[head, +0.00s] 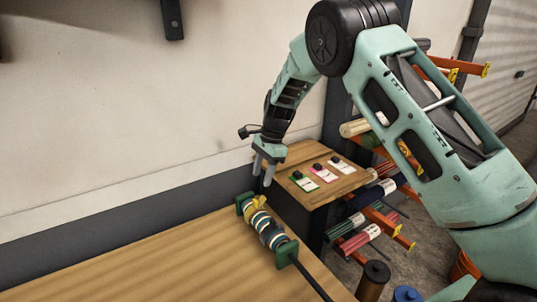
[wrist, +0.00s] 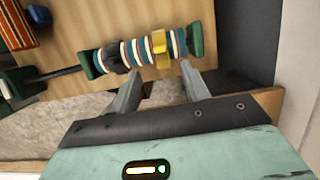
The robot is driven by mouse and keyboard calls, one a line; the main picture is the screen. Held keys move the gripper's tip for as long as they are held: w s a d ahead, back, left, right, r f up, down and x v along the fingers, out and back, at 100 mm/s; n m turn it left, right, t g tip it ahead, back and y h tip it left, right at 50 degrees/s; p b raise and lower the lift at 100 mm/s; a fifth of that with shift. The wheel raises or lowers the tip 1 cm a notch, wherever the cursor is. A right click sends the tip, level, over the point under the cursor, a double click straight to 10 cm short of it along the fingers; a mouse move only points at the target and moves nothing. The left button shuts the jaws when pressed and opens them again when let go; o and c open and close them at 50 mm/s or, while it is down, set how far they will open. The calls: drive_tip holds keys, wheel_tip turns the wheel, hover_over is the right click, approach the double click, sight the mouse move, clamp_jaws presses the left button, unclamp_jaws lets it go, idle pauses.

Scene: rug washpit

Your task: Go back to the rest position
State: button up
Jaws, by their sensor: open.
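My gripper (head: 263,178) hangs pointing down above the back end of the wooden bench, beside the small wooden shelf. In the wrist view my gripper (wrist: 161,70) has its two grey fingers apart with nothing held between them. A rod with blue, white and red rings between green end blocks (head: 286,252) lies on the bench, below and in front of the gripper. A yellow piece (head: 259,203) sits around the rod near its far end; it also shows in the wrist view (wrist: 160,48), beyond the fingertips. Whether the fingers touch anything is not clear, but a gap seems to show.
The wooden bench (head: 190,265) is mostly bare to the left. The small shelf (head: 325,195) holds three cards with black knobs. A rack with orange arms (head: 400,238) and rolled textiles stands at right. A black spool (head: 374,276) stands below. A wall runs behind.

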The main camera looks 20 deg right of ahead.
drive_tip(key=b+v, duration=0.1)
drive_tip(key=v, duration=0.7)
drive_tip(key=s+a+r+n, duration=0.3)
drive_tip(key=s+a+n, duration=0.4)
drive_tip(key=s+a, duration=0.3)
drive_tip(key=s+a+f+n+h+b, duration=0.1)
drive_tip(key=s+f+n+h, duration=0.1)
drive_tip(key=s+n, duration=1.4)
drive_tip(key=s, duration=1.5)
drive_tip(key=shift+a+f+n+t+h+b, duration=0.15)
drive_tip(key=shift+f+n+t+h+b, duration=0.15)
